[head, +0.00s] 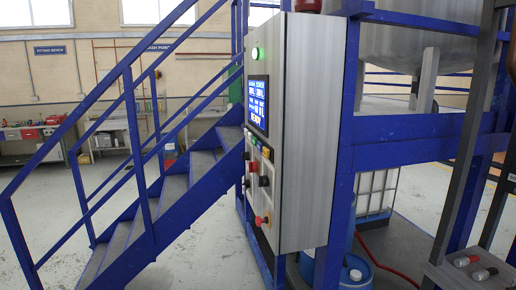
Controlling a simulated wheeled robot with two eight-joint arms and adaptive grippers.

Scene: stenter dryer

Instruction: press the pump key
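A grey control cabinet (310,130) stands in the middle, its control face turned to the left and seen at a steep angle. A lit blue screen (257,104) with white text is on that face, and the bottom line seems to read READY. Below it is a row of small coloured keys (258,146), with dark knobs (264,181) and a red button on a yellow base (266,219) lower down. The pump key cannot be told apart from the others, since the labels are too small to read. Neither of my grippers shows.
A blue-railed staircase (176,190) rises close to the cabinet's left. A blue frame (400,140) carries a metal tank (420,40) behind it. Blue drums (356,270) and a red hose (385,262) lie low on the right. Open floor (50,225) is at left.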

